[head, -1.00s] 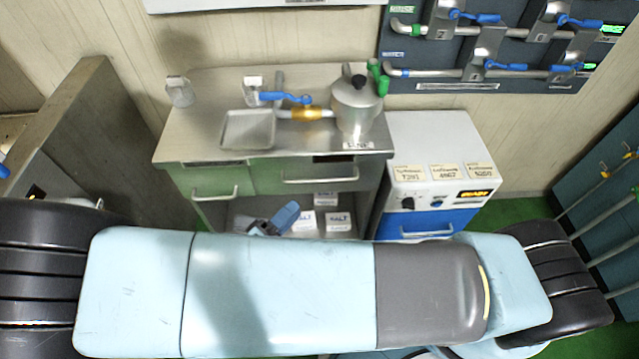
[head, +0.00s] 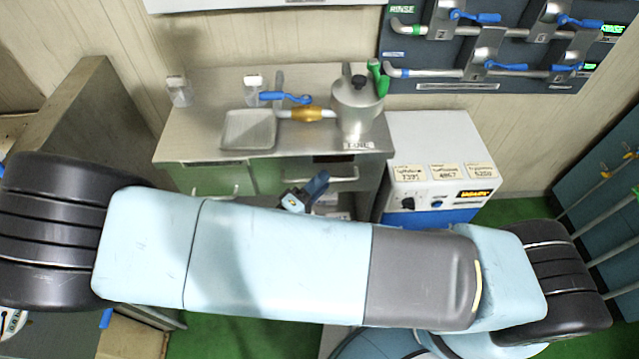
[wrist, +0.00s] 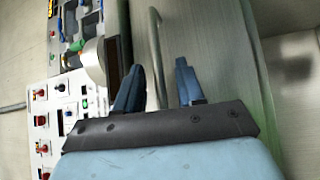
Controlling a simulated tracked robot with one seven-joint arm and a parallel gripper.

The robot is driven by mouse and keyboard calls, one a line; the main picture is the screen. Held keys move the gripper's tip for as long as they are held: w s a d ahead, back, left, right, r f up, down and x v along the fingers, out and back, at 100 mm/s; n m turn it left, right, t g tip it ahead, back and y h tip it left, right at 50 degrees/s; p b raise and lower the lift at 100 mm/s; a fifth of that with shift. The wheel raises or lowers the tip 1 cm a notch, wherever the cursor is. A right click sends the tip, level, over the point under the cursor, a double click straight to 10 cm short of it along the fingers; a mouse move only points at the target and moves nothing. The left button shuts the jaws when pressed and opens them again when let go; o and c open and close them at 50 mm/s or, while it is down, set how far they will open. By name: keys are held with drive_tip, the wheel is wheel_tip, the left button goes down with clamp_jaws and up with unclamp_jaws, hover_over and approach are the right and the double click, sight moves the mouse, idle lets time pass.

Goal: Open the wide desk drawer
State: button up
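The metal desk (head: 300,145) stands against the wall, with a wide drawer on the right of its front and a narrow green drawer (head: 210,178) on the left. The wide drawer's bar handle (head: 345,178) is partly hidden by my gripper (head: 308,188). In the wrist view the drawer front (wrist: 205,45) fills the middle, and the handle (wrist: 155,40) runs down between the two blue fingers of my gripper (wrist: 160,70). The fingers are apart. I cannot tell whether either touches the bar. The drawer looks shut.
A white and blue cabinet (head: 440,150) stands right of the desk. A valve panel (head: 490,50) hangs above. My arm hides much of the floor.

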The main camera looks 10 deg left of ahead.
drive_tip(key=shift+c, duration=0.2)
clamp_jaws()
drive_tip(key=shift+s+f, duration=0.1)
drive_tip(key=shift+s, duration=0.05)
drive_tip(key=s+d, duration=0.2)
drive_tip(key=s, duration=0.7)
drive_tip(key=s+d, duration=0.2)
drive_tip(key=s, duration=0.7)
drive_tip(key=shift+s+d, duration=0.25)
drive_tip(key=shift+s, duration=0.1)
drive_tip(key=shift+o, duration=0.2)
unclamp_jaws()
drive_tip(key=shift+a, duration=0.1)
